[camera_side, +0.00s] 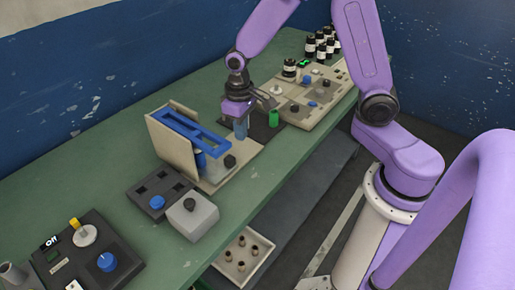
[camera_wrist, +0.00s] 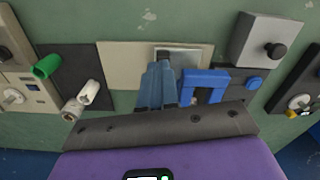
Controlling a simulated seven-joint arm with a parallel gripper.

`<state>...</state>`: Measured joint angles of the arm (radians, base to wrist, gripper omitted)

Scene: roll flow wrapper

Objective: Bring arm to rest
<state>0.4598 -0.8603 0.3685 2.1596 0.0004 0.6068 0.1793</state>
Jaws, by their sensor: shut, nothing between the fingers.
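My purple arm reaches over the green bench, and my gripper (camera_side: 240,132) points down with its blue fingers together and empty. It hangs at the right end of the beige fixture (camera_side: 172,150), which has a blue slotted frame (camera_side: 190,130) on top. I cannot tell the exact height of the fingertips. In the wrist view the closed blue fingers (camera_wrist: 158,72) stand in front of a beige plate (camera_wrist: 120,68), just left of the blue frame (camera_wrist: 205,84), which they partly overlap with the gripper body.
A green cylinder (camera_side: 274,118) stands on a dark mat right of my gripper. Beyond it are a beige control panel (camera_side: 310,95) and several dark jars (camera_side: 322,45). Left are a grey button box (camera_side: 192,215) and a dark "Off" panel (camera_side: 90,255). A tray (camera_side: 243,256) sits below the bench.

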